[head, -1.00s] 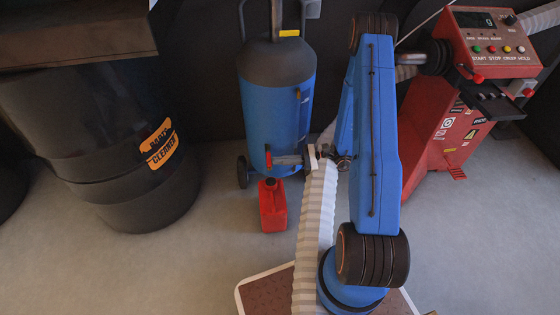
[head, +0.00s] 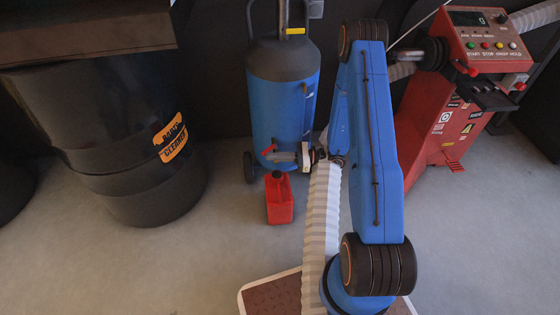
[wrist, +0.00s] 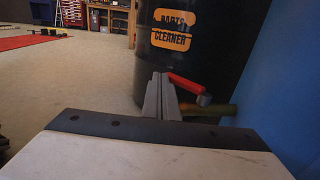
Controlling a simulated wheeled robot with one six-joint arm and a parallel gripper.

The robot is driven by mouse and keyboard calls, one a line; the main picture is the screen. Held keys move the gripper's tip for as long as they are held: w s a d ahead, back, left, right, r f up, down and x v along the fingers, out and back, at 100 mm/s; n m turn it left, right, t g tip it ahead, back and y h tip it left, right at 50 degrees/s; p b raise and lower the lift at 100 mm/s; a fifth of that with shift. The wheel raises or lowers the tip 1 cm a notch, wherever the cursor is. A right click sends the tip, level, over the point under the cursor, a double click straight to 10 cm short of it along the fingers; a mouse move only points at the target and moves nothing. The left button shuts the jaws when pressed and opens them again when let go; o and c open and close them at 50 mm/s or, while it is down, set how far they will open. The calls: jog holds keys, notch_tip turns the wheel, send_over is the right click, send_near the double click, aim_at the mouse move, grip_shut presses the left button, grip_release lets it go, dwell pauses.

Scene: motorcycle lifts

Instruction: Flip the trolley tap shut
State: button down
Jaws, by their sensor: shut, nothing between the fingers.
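The trolley is a blue tank with a dark top (head: 283,110); its blue side (wrist: 285,90) fills the right of the wrist view. Its tap has a red lever (head: 268,150) low on the tank front. In the wrist view the red lever (wrist: 186,84) slants up and left from a grey pivot, above a brass pipe (wrist: 222,109). My gripper (wrist: 158,92) is shut and empty, just left of the lever's free end; I cannot tell whether they touch. In the head view my gripper (head: 285,157) is beside the tap, its tips partly unclear.
A red can (head: 279,198) stands on the floor below the tap. A black parts-cleaner drum (head: 120,140) stands at left and shows behind my fingers in the wrist view (wrist: 172,60). A red control machine (head: 440,120) stands at right. Floor between drum and can is clear.

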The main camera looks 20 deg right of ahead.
aim_at(264, 152)
jog(key=w+a+t, duration=0.1)
jog(key=w+a+m+t+h, duration=0.1)
jog(key=a, duration=0.1)
jog(key=shift+w+m, duration=0.15)
jog(key=shift+m, duration=0.15)
jog(key=shift+w+a+m+t+h, duration=0.15)
jog(key=shift+m+t+h, duration=0.15)
jog(key=shift+t, duration=0.2)
jog(key=shift+w+a+m+t+h, duration=0.1)
jog(key=shift+m+t+h, duration=0.15)
jog(key=shift+t, duration=0.25)
jog(key=shift+w, duration=0.1)
dwell(0.5)
jog(key=v, duration=1.7)
jog(key=shift+s+f, duration=0.15)
jog(key=shift+s, duration=0.1)
jog(key=shift+d, duration=0.1)
